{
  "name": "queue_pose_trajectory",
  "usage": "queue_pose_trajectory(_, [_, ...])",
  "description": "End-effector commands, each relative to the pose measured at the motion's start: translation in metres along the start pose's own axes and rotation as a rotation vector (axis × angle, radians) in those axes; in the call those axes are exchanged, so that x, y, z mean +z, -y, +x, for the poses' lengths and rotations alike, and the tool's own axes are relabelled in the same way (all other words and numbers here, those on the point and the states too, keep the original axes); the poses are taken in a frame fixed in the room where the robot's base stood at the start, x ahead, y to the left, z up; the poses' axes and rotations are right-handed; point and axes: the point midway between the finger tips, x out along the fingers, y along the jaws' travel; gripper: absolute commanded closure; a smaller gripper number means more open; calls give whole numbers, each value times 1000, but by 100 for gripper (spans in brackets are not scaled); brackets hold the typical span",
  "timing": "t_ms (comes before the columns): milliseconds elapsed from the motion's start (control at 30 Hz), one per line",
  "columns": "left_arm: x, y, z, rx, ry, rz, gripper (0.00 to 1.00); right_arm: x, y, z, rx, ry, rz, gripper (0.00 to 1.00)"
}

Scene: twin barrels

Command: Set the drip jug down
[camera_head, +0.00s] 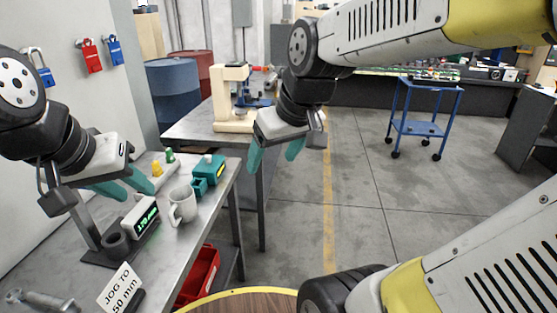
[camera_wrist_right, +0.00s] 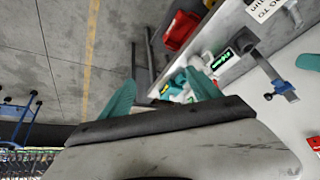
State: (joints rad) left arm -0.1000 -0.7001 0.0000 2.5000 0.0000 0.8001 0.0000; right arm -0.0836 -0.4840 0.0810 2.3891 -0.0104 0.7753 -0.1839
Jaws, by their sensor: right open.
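A pale grey-white jug (camera_head: 182,205) with a handle on its left side stands upright on the grey metal workbench (camera_head: 215,216) in the head view. My left gripper (camera_head: 139,192) is to the left of the jug, above the bench. Its teal fingers are apart with nothing seen between them. My right gripper (camera_head: 272,163) hangs in the air beyond the bench's right edge, apart from the jug. Its teal fingers are open and empty; they also show in the right wrist view (camera_wrist_right: 158,96).
A red bin (camera_head: 200,278) sits below.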

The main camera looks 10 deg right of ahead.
Motion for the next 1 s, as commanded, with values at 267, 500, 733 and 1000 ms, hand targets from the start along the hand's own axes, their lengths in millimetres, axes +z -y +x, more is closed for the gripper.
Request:
queue_pose_trajectory(267, [0, 0, 0, 0, 0, 0, 64, 45, -6, -27, -5, -78, 246, 28])
queue_pose_trajectory(500, [0, 0, 0, 0, 0, 0, 64, 47, -6, -27, -7, -81, 261, 28])
queue_pose_trajectory(733, [0, 0, 0, 0, 0, 0, 64, 47, -6, -28, -6, -81, 259, 28])
queue_pose_trajectory(1000, [0, 0, 0, 0, 0, 0, 64, 46, -6, -28, -6, -81, 258, 61])
